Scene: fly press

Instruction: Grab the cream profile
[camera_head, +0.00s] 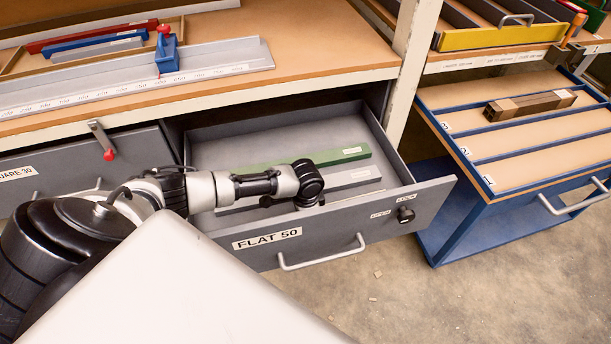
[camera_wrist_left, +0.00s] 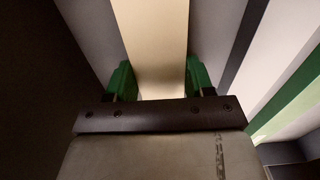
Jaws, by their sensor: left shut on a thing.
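The cream profile (camera_wrist_left: 152,40) lies lengthwise between the two green fingertips of my left gripper (camera_wrist_left: 160,80) in the left wrist view. The gripper is shut on it, one finger on each long side. In the head view, my left arm reaches into the open drawer marked FLAT 50 (camera_head: 268,239). Its wrist hides the fingers and most of the cream profile there; only a thin pale strip (camera_head: 362,196) shows to the right of the wrist. I cannot tell whether the profile is lifted off the drawer floor. My right gripper is not in view.
A grey profile (camera_head: 350,178) and a green profile (camera_head: 345,155) lie behind the cream one in the drawer. The drawer's front panel and right wall stand close to the arm. A blue cart (camera_head: 470,190) with a brown bar (camera_head: 530,105) stands at the right.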

